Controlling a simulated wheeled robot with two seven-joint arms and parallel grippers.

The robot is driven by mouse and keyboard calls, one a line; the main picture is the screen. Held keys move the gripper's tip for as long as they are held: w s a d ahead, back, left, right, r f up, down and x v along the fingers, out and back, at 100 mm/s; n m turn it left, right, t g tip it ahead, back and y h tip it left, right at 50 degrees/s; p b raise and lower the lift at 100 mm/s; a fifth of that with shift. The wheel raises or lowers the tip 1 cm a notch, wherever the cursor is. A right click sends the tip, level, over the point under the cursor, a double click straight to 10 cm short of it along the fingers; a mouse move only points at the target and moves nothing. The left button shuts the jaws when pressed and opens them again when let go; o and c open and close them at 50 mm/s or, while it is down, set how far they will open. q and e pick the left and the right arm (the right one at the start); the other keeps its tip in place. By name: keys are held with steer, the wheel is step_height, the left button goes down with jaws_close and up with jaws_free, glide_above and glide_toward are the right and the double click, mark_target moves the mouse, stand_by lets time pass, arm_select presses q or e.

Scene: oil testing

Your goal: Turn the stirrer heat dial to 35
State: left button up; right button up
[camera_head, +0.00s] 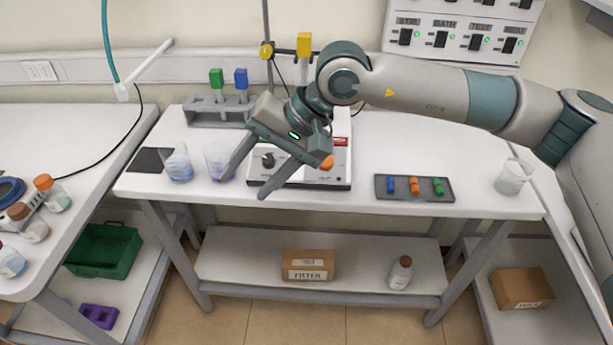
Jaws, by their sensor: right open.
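The stirrer (341,160) is a white box with a dark base on the middle table, partly hidden behind my right gripper. A dark dial (268,160) shows on the left of its front face, between the gripper's fingers in the picture. An orange knob (327,163) shows on the front to the right, close to the gripper body. Dial markings are too small to read. My right gripper (243,184) is open and empty, pointing down and left in front of the stirrer. I cannot tell whether it touches the dial. My left gripper is not in view.
Two beakers (178,164) (217,163) stand left of the stirrer, the nearer one close to a finger. A rack (205,117) stands behind them. A tray (385,194) with coloured pieces and a beaker (512,177) stand right. A stand with yellow clamps (304,44) rises behind.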

mark_target(327, 163)
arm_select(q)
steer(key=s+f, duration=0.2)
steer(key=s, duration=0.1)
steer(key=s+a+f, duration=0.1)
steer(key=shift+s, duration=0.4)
arm_select(e)
steer(key=w+d+r+n+t+h, duration=0.1)
steer(key=w+d+r+t+h, duration=0.1)
steer(key=w+d, duration=0.4)
steer(key=w+d+r+n+t+h, duration=0.1)
steer(key=w+d+r+t+h, duration=0.1)
steer(key=w+d, duration=0.5)
steer(key=d+t+h, duration=0.1)
steer(key=h, duration=0.1)
steer(key=shift+r+t+h, duration=0.25)
steer(key=shift+t+h, duration=0.05)
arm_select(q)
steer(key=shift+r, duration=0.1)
